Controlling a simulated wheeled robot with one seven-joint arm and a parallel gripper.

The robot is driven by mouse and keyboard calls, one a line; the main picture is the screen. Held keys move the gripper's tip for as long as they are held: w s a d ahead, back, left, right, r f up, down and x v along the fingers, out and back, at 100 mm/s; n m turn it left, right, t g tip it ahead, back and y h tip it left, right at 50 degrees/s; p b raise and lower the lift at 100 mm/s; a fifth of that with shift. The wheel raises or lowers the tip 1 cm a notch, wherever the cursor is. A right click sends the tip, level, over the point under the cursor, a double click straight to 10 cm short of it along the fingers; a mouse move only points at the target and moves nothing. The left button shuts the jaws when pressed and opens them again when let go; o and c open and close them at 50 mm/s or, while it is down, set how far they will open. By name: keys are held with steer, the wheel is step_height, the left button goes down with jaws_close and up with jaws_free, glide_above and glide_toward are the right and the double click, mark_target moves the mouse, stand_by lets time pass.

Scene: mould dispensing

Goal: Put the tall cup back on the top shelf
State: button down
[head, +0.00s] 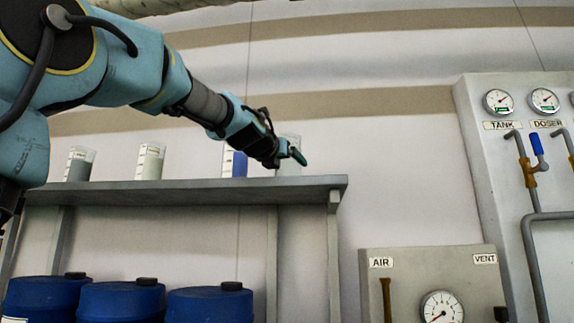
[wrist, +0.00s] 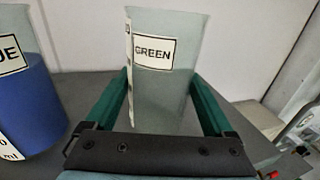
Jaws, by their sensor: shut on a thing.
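My gripper (wrist: 160,110) is shut on a tall clear cup (wrist: 172,80) labelled GREEN, with one green finger on each side of it. In the head view my gripper (head: 296,155) is over the right end of the top shelf (head: 180,192), and the cup (head: 289,142) shows partly behind the fingers. The cup's base is at or close to the shelf surface; I cannot tell whether it touches.
A cup with blue contents (head: 236,163) stands just left, also in the wrist view (wrist: 30,100). A white-filled cup (head: 150,161) and a grey-filled cup (head: 79,164) stand further left. Blue drums (head: 209,305) are below. Gauge panels (head: 470,120) are at right.

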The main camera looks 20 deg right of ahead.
jaws_free()
steer(key=shift+f, duration=0.1)
steer(key=shift+a, duration=0.1)
steer(key=b+v, duration=0.5)
steer(key=v, duration=0.7)
steer(key=shift+r+b, duration=0.2)
steer(key=shift+b, duration=0.15)
steer(key=shift+s, duration=0.1)
